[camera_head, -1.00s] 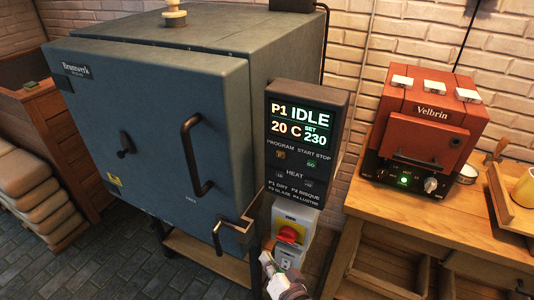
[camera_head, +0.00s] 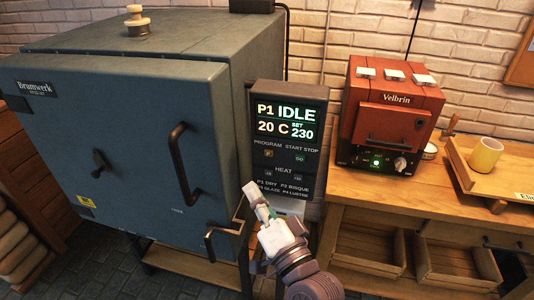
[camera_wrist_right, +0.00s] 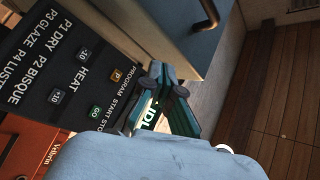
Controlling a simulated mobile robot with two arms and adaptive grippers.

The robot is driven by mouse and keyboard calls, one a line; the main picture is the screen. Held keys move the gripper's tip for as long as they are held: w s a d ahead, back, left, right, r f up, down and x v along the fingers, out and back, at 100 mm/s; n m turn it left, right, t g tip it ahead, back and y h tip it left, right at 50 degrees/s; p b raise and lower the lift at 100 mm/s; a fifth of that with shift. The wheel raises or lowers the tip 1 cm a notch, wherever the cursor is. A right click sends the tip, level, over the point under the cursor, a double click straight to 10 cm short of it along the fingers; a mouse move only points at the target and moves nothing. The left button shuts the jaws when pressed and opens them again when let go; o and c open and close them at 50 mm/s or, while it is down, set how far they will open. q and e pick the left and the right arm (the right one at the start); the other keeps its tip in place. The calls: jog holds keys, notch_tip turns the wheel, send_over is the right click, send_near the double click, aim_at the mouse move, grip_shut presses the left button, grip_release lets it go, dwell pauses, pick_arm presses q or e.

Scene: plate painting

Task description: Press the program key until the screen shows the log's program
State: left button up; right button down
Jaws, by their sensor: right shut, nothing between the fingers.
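The kiln's control panel (camera_head: 312,150) is dark, and its screen (camera_head: 287,120) reads P1 IDLE, 20 C, SET 230. The program key (camera_head: 268,154) is a small orange key under the word PROGRAM; it also shows in the right wrist view (camera_wrist_right: 116,74). My right gripper (camera_head: 252,190) is shut and empty, below and left of the key and apart from it, over the panel's lower left corner. Its fingers (camera_wrist_right: 160,72) also show in the wrist view, partly covering the screen. The log is not seen. My left gripper is not in view.
The blue-grey kiln (camera_head: 120,130) has a dark door handle (camera_head: 182,165) left of the panel. The GO key (camera_head: 299,159) and heat keys (camera_head: 298,177) sit close by.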

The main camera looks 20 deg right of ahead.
aim_at(269, 153)
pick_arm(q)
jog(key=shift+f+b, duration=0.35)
pick_arm(e)
jog(key=shift+w+d, duration=0.8)
jog(key=shift+w, duration=0.45)
jog(key=shift+w+d, duration=0.85)
jog(key=shift+w, duration=0.35)
jog(key=shift+w+d, duration=0.8)
jog(key=shift+w, duration=0.45)
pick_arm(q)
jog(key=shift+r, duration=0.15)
pick_arm(e)
jog(key=shift+w+d, duration=0.25)
jog(key=shift+w, duration=0.1)
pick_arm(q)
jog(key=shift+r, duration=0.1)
pick_arm(e)
jog(key=shift+w+d, duration=0.2)
jog(key=shift+w, duration=0.05)
pick_arm(q)
jog(key=shift+p, duration=0.3)
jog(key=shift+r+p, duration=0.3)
pick_arm(e)
jog(key=shift+s+a, duration=0.45)
jog(key=shift+s, duration=0.2)
